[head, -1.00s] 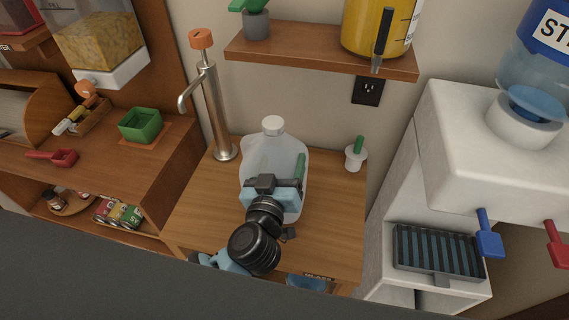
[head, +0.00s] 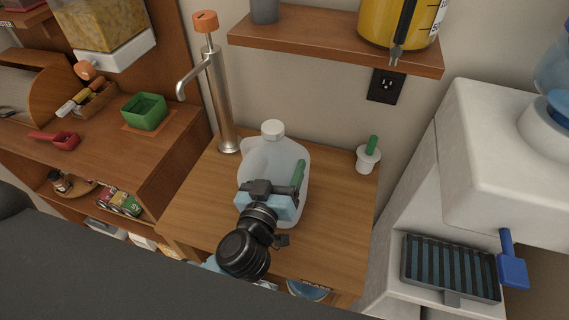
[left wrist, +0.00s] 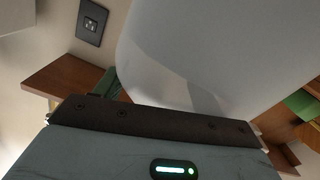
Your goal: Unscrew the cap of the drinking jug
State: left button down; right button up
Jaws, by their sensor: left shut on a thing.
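The drinking jug (head: 283,160) is translucent white and stands upright on the wooden table. Its white cap (head: 272,130) sits on the neck at the top. My left gripper (head: 278,186) is at the front of the jug, below the cap, and is shut on the jug's body. A green strip beside the gripper lies along the jug's right side. In the left wrist view the jug (left wrist: 200,55) fills the upper middle as a blurred pale wall, and its cap is out of sight there. My right gripper is not in view.
A metal tap (head: 218,95) with an orange top stands behind the jug's left. A white pot (head: 368,158) with a green handle stands at right. A shelf (head: 330,45) hangs above. A white water dispenser (head: 480,160) is at far right. The table (head: 330,225) is bare right of the jug.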

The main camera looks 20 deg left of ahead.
pick_arm(q)
jog(key=shift+r, duration=0.6)
jog(key=c, duration=0.6)
grip_release()
jog(key=shift+f, duration=0.5)
jog(key=o, duration=0.4)
jog(key=shift+s, duration=0.1)
jog(key=shift+d, duration=0.1)
